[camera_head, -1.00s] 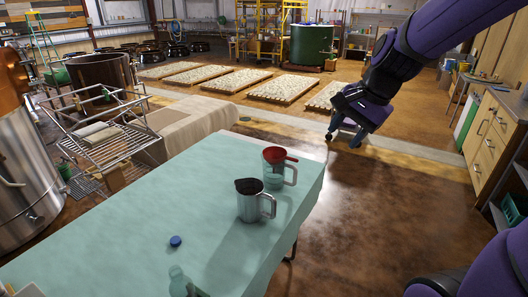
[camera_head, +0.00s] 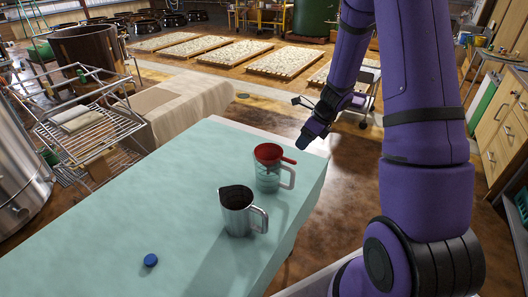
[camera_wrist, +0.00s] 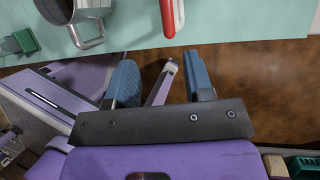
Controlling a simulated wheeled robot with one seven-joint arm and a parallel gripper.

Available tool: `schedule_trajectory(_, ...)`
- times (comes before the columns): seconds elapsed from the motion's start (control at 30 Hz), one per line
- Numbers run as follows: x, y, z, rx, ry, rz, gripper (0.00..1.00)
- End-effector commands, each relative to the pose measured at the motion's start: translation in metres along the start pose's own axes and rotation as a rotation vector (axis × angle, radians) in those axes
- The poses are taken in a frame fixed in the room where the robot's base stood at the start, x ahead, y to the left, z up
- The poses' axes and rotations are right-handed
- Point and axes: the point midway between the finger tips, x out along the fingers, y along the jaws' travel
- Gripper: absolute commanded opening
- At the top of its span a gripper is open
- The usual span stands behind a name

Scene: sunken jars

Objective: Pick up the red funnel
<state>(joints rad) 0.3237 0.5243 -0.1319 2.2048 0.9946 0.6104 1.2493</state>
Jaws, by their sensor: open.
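The red funnel (camera_head: 267,151) sits in the mouth of a clear jug (camera_head: 266,181) near the far right end of the table, its handle pointing right. In the wrist view a red strip (camera_wrist: 167,16), seemingly the funnel's handle, shows at the top edge beside the jug's pale handle (camera_wrist: 178,14). My gripper (camera_head: 308,122) is up and to the right of the funnel, apart from it. In the wrist view its two blue fingers (camera_wrist: 160,68) are spread and nothing is held between them. The funnel's lower part is hard to make out.
A steel pitcher (camera_head: 236,213) stands just left of and nearer than the jug; its handle (camera_wrist: 88,38) shows in the wrist view. A blue cap (camera_head: 150,260) lies on the pale green table (camera_head: 130,215). A wire rack (camera_head: 90,125) stands beyond the table's left side.

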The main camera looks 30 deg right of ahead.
Motion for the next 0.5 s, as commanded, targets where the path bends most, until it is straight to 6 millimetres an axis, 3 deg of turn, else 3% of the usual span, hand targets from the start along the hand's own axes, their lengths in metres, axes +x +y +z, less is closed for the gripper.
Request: schedule_trajectory(0.5,0.058,-0.004,-0.003,0.025,0.002,0.0,0.48)
